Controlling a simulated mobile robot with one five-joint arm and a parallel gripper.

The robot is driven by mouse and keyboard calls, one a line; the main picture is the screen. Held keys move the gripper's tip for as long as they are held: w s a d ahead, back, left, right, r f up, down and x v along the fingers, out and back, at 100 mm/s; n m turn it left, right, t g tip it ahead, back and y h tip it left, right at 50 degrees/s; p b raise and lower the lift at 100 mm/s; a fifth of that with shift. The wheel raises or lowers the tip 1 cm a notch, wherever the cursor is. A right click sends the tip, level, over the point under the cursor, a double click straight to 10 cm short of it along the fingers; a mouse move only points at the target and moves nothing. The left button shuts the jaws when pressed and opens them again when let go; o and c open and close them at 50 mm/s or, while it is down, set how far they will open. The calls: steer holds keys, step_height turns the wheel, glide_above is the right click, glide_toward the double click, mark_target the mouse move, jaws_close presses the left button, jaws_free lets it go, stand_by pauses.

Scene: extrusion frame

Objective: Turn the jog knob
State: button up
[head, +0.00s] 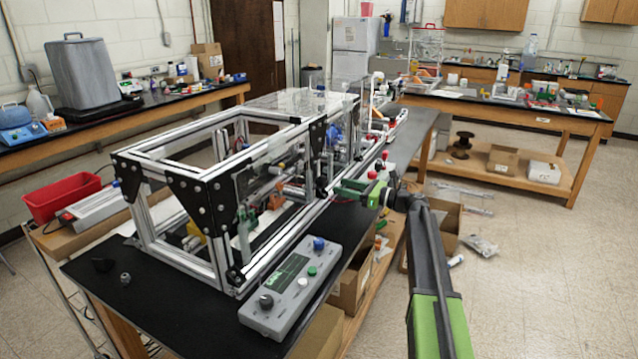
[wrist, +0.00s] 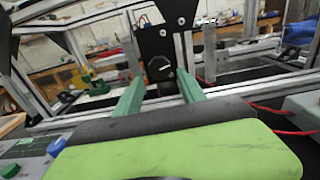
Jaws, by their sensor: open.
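A grey control box (head: 291,289) lies on the black bench top in front of the aluminium frame. It carries a dark round knob (head: 266,301) at its near end, a blue knob (head: 319,243) at its far end, a green display and small buttons. I cannot tell from labels which is the jog knob. My gripper (head: 352,190) is open and empty, beyond and right of the box, facing the frame. Its two green fingers (wrist: 158,77) stand apart.
The extrusion frame (head: 225,178) with black corner plates stands close in front of my gripper. A grey unit with red wires (wrist: 302,108) is at the right in the wrist view. Cardboard boxes sit below the bench.

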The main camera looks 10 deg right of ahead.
mark_target(326, 183)
steer(key=x, duration=0.9)
steer(key=shift+s, duration=0.1)
steer(key=c, duration=0.9)
steer(key=shift+a, duration=0.2)
jaws_close()
steer(key=shift+d, duration=0.25)
steer(key=shift+n, duration=0.4)
